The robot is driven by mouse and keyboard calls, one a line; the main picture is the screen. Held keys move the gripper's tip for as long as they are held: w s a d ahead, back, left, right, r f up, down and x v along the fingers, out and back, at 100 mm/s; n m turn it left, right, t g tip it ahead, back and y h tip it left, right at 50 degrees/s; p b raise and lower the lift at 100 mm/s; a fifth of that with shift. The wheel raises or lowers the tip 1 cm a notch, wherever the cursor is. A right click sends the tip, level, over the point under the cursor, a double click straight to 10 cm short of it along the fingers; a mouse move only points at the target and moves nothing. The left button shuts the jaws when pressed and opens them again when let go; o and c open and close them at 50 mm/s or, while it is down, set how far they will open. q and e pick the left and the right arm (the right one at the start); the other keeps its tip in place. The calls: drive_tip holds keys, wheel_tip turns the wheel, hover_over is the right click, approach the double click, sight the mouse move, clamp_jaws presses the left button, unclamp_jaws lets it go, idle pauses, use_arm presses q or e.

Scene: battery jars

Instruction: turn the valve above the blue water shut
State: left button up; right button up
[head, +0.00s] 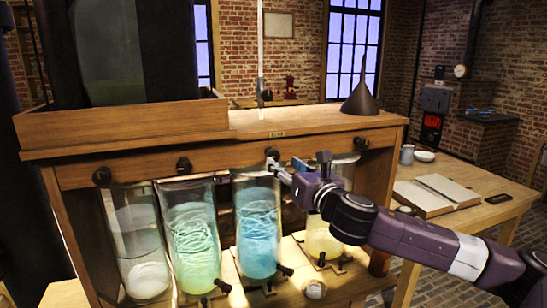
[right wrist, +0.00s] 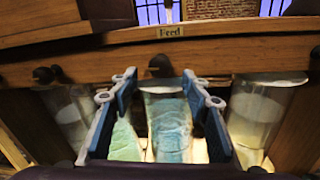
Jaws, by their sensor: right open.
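The blue water stands in a glass jar (head: 257,235), third from the left in the row. It also shows in the right wrist view (right wrist: 170,125). The dark valve (head: 272,154) above it sits on the wooden beam. In the right wrist view this valve (right wrist: 160,66) lies between and just beyond the fingertips. My right gripper (head: 287,168) is open and empty, close to the valve from the right; its two fingers (right wrist: 158,82) are spread either side of the valve's line. I cannot tell whether a finger touches it. My left gripper is not in view.
A green jar (head: 192,235) and a pale jar (head: 140,245) stand left, a yellowish jar (head: 325,240) right, partly behind my arm. Other dark valves (head: 183,165) line the beam. A funnel (head: 362,95) stands on top. A side table holds an open book (head: 437,193).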

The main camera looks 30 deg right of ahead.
sight(275, 156)
drive_tip(key=w+p, duration=0.1)
drive_tip(key=w, duration=0.3)
drive_tip(key=w+d+p, duration=0.1)
drive_tip(key=w, duration=0.1)
drive_tip(key=shift+w+p, duration=0.3)
drive_tip(key=shift+w+d+f, duration=0.1)
drive_tip(key=shift+w, duration=0.35)
drive_tip(key=c, duration=1.2)
drive_tip(key=shift+o, duration=0.2)
